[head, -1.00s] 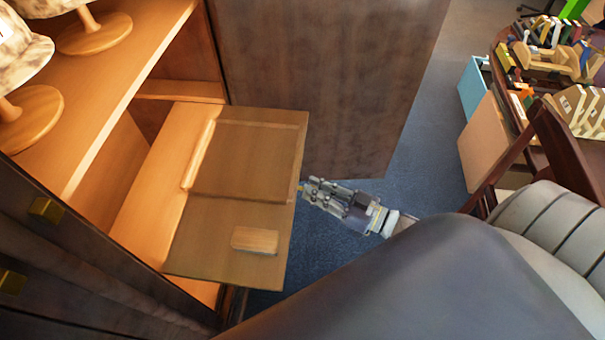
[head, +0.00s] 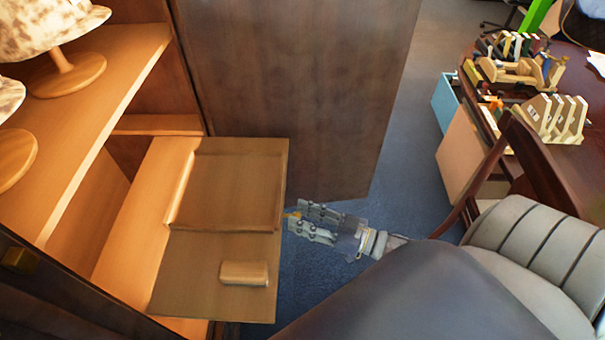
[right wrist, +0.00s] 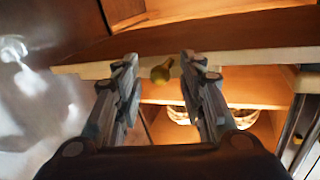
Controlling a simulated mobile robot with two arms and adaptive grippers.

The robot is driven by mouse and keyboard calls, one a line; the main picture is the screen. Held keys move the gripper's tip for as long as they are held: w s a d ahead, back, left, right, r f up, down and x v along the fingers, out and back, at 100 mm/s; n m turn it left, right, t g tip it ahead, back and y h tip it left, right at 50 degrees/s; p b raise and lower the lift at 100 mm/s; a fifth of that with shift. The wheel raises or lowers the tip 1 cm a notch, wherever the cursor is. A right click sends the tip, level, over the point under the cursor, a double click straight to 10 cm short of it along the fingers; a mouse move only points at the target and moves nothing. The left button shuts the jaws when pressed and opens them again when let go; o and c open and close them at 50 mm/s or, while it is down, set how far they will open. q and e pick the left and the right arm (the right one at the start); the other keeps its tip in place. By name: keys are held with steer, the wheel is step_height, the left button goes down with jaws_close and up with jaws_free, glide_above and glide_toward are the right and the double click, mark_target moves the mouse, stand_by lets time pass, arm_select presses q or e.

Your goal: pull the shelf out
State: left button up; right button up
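The shelf (head: 205,262) is a flat wooden board that sticks out of the lit cabinet, with a shallow recessed panel and a raised wooden block (head: 243,273) on top. A small brass knob (right wrist: 162,70) sits on its front edge. My right gripper (head: 301,218) is at that edge beside the knob. In the right wrist view its two fingers (right wrist: 160,78) stand apart on either side of the knob, with a visible gap on both sides. The shelf's front edge also shows there (right wrist: 235,60). My left gripper is not in view.
An open dark cabinet door (head: 290,90) stands behind the shelf. Hats on wooden stands (head: 68,76) are on the upper shelf at left. A chair (head: 545,245) and a cluttered table (head: 575,165) are at right. Blue carpet shows between.

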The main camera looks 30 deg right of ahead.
steer(key=v, duration=1.1)
steer(key=shift+s+d, duration=0.2)
steer(key=shift+s, duration=0.05)
steer(key=shift+f, duration=0.15)
